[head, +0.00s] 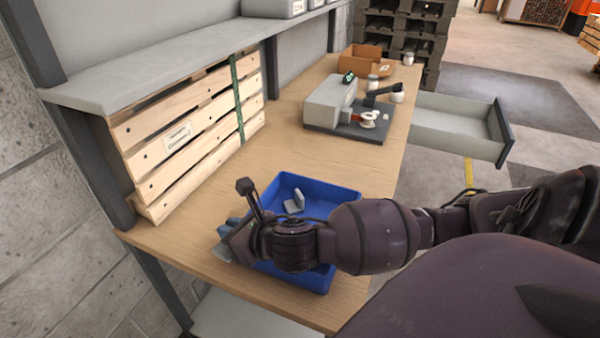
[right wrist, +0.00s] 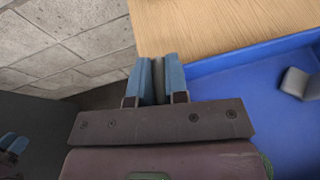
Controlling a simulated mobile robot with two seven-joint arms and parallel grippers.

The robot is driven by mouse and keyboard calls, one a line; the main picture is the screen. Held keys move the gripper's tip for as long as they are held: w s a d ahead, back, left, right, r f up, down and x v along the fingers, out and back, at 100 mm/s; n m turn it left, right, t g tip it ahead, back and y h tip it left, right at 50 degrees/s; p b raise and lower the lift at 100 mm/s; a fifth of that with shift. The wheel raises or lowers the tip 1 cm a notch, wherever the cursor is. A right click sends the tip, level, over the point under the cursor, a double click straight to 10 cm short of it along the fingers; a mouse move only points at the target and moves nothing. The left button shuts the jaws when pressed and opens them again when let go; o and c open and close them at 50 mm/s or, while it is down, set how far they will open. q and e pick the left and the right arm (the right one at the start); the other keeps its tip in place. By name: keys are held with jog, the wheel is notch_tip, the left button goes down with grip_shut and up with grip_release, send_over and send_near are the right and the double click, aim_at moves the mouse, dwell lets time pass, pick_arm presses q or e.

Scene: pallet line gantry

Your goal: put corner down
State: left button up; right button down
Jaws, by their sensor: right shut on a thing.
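My right gripper (head: 228,238) is at the near left of the wooden table, left of the blue bin. In the right wrist view its two blue fingers (right wrist: 151,80) are shut on a grey corner (right wrist: 158,82), mostly hidden between them. The fingers are by the table's edge; I cannot tell whether the corner touches the top. Another grey corner (head: 294,203) lies in the blue bin (head: 330,186) and also shows in the right wrist view (right wrist: 295,82). Two small blue tips at the lower left of the right wrist view look like my left gripper (right wrist: 12,145); its opening is unclear.
Stacked wooden slats (head: 185,140) with a green strap stand along the left under a grey shelf (head: 150,75). A grey device (head: 332,102) on a dark base and a cardboard box (head: 362,62) stand farther back. An open drawer (head: 455,128) juts out right. Mid-table is clear.

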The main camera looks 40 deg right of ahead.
jog(key=shift+w+d+r+n+g+y+p, duration=1.45)
jog(key=shift+d+r+n+y, duration=1.75)
jog(key=shift+d+r, duration=2.2)
jog(key=shift+g, duration=0.35)
jog(key=f+b, duration=0.1)
jog(key=f, duration=0.3)
jog(key=f+b, duration=0.1)
jog(key=f, duration=0.4)
jog(key=s+f, duration=0.1)
jog(key=f, duration=0.4)
jog(key=shift+a+f+b, duration=0.2)
jog(key=shift+a+b, duration=0.15)
jog(key=shift+b, duration=0.05)
jog(key=shift+f, duration=0.35)
notch_tip(320, 180, down, 4)
jog(key=shift+r+b, duration=0.1)
jog(key=shift+b, duration=0.4)
jog(key=shift+f, duration=0.3)
jog(key=shift+r, duration=0.1)
jog(key=c, duration=1.6)
grip_release()
jog(key=shift+f, duration=0.2)
jog(key=o, duration=0.5)
pick_arm(q)
jog(key=shift+f, duration=0.4)
